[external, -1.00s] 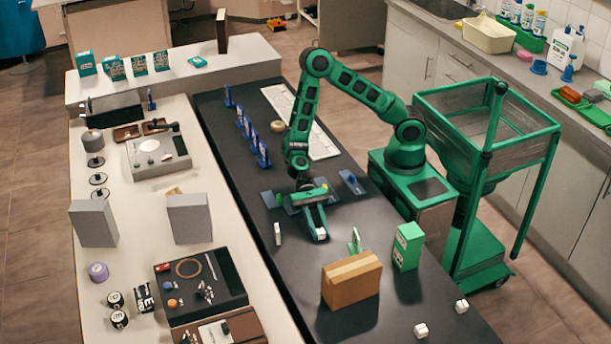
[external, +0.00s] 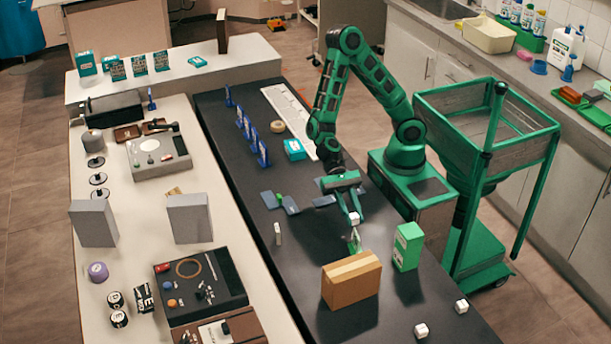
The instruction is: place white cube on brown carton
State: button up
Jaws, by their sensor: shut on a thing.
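My gripper (external: 351,212) is shut on a white cube (external: 354,219) and holds it above the dark table, behind the brown carton. The brown carton (external: 350,283) stands on the dark table with pale tape along its top. Its top is bare. Two other white cubes lie on the dark table at the front right: one cube (external: 421,330) nearer the front edge, another cube (external: 461,306) farther right.
A green and white box (external: 408,247) stands right of the carton. A small green upright item (external: 354,240) stands just behind the carton, below my gripper. A small white upright piece (external: 278,234) stands to the left. Blue holders (external: 262,152) line the table farther back.

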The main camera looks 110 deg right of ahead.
jog(key=a+r+n+g, duration=0.1)
jog(key=a+r, duration=0.6)
jog(key=a, duration=0.5)
jog(key=a+r, duration=0.6)
jog(key=a, duration=0.6)
send_over(351, 264)
notch_tip(351, 264, down, 6)
jog(key=shift+f, duration=2.2)
jog(key=o, duration=1)
jog(key=shift+f, duration=0.1)
jog(key=v, duration=1.2)
jog(key=shift+w+d, duration=0.1)
